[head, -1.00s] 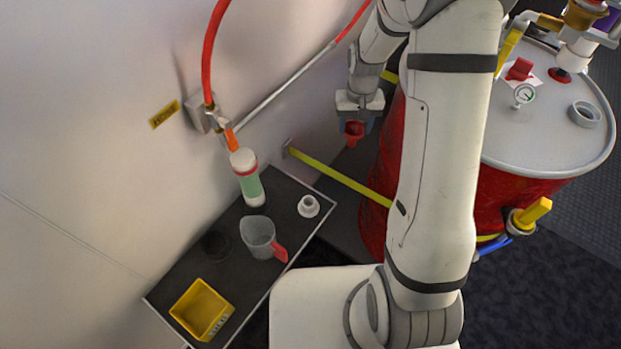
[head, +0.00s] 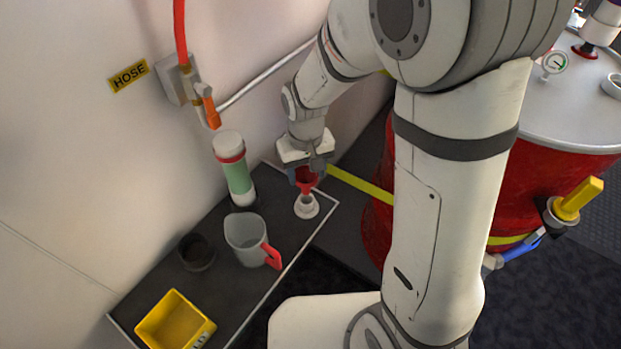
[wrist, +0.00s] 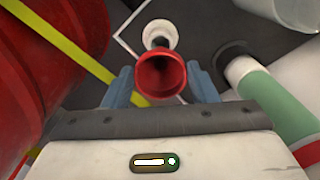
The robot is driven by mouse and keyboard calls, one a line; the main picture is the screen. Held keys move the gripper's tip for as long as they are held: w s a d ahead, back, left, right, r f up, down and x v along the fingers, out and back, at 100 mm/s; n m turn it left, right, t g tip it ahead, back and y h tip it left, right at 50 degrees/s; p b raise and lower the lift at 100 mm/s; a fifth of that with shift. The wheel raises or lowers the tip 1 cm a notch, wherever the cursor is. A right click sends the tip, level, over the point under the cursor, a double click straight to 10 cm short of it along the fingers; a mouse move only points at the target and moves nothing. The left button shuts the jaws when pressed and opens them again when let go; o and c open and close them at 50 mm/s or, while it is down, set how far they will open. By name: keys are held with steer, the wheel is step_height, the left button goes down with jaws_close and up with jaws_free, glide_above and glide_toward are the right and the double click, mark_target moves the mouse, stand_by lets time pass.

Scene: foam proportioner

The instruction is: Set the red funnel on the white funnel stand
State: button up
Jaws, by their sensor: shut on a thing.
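The red funnel (head: 306,181) is held between the fingers of my gripper (head: 307,174), which is shut on it. In the wrist view the funnel (wrist: 161,74) shows its open mouth between the two blue fingers (wrist: 161,88). The white funnel stand (head: 307,206) is on the dark shelf, right below the funnel in the head view. In the wrist view the stand (wrist: 160,32) shows just past the funnel, partly hidden by it. I cannot tell whether the funnel's tip touches the stand.
On the shelf (head: 222,290) stand a green and white cylinder (head: 235,172), a clear jug with a red handle (head: 246,240), a dark round cup (head: 196,252) and a yellow bin (head: 172,322). A red drum (head: 535,180) stands at right, with a yellow bar (head: 360,187) nearby.

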mark_target(307, 194)
steer(key=shift+f+b, duration=2.25)
steer(key=shift+f, duration=0.65)
steer(key=shift+s+f+b, duration=0.1)
steer(key=shift+f+b, duration=0.3)
steer(key=shift+f, duration=0.3)
steer(key=o, duration=0.5)
steer(key=shift+o, duration=0.9)
step_height(307, 194, up, 11)
steer(key=p, duration=0.9)
steer(key=shift+r, duration=0.1)
